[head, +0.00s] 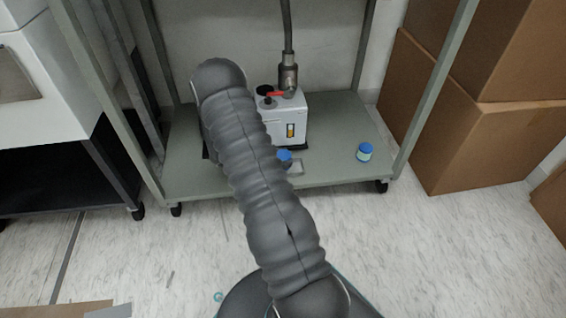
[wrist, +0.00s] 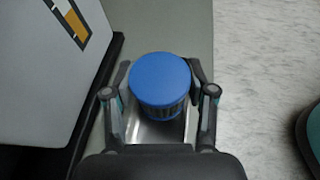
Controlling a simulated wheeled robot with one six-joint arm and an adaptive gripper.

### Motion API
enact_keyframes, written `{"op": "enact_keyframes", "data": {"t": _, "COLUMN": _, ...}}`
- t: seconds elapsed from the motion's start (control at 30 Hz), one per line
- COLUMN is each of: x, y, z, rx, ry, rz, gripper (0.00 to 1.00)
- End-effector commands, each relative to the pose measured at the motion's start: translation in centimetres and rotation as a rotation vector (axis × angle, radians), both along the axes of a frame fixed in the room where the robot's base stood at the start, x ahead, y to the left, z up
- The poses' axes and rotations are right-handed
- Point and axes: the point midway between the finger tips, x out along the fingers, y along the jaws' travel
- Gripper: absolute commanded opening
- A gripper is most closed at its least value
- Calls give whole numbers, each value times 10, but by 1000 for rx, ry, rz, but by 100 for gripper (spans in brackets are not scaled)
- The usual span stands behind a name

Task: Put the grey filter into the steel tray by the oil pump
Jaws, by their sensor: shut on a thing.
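The grey filter, a ribbed grey body with a blue cap (wrist: 160,80), sits between the two fingers of my gripper (wrist: 160,92) in the wrist view. The gripper is shut on it. In the head view its blue top (head: 284,156) shows just right of my arm, which hides the gripper. The steel tray (wrist: 146,132) lies beneath and around the filter in the wrist view; its right end (head: 296,167) shows in the head view. The filter is over or in the tray; I cannot tell whether it touches the bottom. The oil pump (head: 291,122) stands just behind.
A blue-lidded jar (head: 364,152) stands on the green shelf (head: 340,174) to the right, apart from the tray. Rack posts frame the shelf. Cardboard boxes (head: 470,130) stand at the right. A hose (head: 287,35) rises from the pump.

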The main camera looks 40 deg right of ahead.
Motion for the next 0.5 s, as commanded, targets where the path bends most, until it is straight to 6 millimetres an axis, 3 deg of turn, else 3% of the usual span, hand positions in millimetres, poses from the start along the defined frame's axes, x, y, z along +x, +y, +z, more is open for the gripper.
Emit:
{"op": "enact_keyframes", "data": {"t": 0.13, "x": -1, "y": 0, "z": -23, "rx": 0, "ry": 2, "rz": 0, "gripper": 18}}
{"op": "enact_keyframes", "data": {"t": 0.5, "x": 0, "y": 0, "z": -26, "rx": 0, "ry": 0, "rz": 0, "gripper": 18}}
